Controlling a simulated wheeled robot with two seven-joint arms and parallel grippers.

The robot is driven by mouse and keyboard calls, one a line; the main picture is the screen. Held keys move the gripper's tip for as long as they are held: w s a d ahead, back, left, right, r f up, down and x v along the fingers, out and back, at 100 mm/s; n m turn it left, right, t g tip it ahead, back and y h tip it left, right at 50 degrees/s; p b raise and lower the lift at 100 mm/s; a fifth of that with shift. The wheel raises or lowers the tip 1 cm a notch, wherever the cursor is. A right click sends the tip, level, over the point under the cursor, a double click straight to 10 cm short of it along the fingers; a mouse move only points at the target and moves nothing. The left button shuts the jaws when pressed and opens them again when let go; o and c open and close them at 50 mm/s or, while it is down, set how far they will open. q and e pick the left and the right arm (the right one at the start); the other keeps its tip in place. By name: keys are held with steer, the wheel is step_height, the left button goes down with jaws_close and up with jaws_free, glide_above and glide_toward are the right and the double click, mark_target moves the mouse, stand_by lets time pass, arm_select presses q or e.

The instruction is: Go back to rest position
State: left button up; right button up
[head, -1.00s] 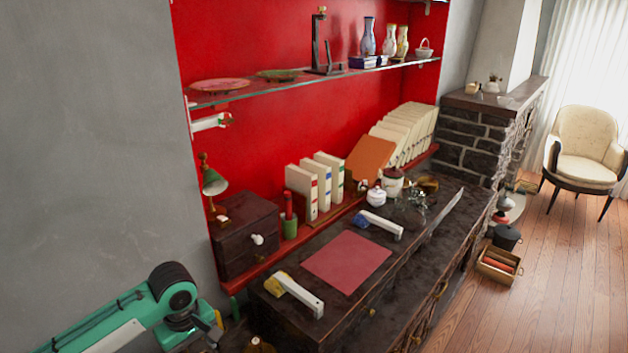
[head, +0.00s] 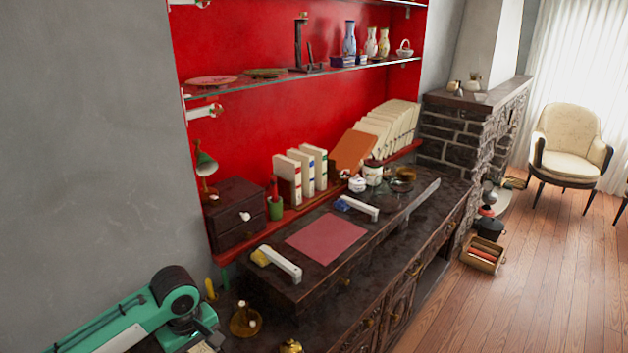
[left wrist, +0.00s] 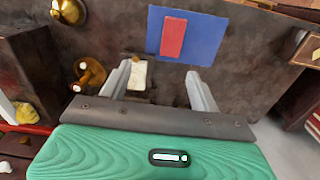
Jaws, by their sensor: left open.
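My left arm comes in from the lower left in the head view, and its green gripper (head: 205,341) is at the bottom edge, beside the dark cabinet. In the left wrist view the two pale fingers of my left gripper (left wrist: 160,85) are apart. A small white block (left wrist: 137,74) shows between them on the dark surface below; I cannot tell how far below. No held object shows. My right gripper is in neither view. No teapot can be clearly made out.
A brass piece (head: 245,318) stands near my left gripper. A red mat (head: 326,238) and white-handled tools (head: 281,262) lie on the raised dark top. Glass shelves (head: 280,78) hang behind. The wooden floor (head: 510,300) at right is mostly clear.

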arm_select(q)
steer(key=s+d+f+m+t+h, duration=0.2)
steer(key=s+d+f+m+h, duration=0.1)
steer(key=s+d+f+m, duration=0.55)
steer(key=s+a+m+t+y, duration=0.1)
steer(key=s+a, duration=0.3)
steer(key=s, duration=0.4)
steer(key=s+a+m+y, duration=0.2)
steer(key=s+a, duration=0.1)
steer(key=s, duration=0.4)
step_height(320, 180, down, 31)
steer(key=b, duration=0.3)
steer(key=s+a+f+g+b, duration=0.1)
steer(key=s+f, duration=0.8)
steer(key=f, duration=0.3)
steer(key=s+a+f+g+b, duration=0.1)
steer(key=s+a+f+b, duration=0.1)
steer(key=s+f, duration=0.8)
step_height(320, 180, down, 3)
steer(key=shift+s+a+f, duration=0.15)
steer(key=shift+s+a, duration=0.1)
steer(key=shift+s, duration=0.05)
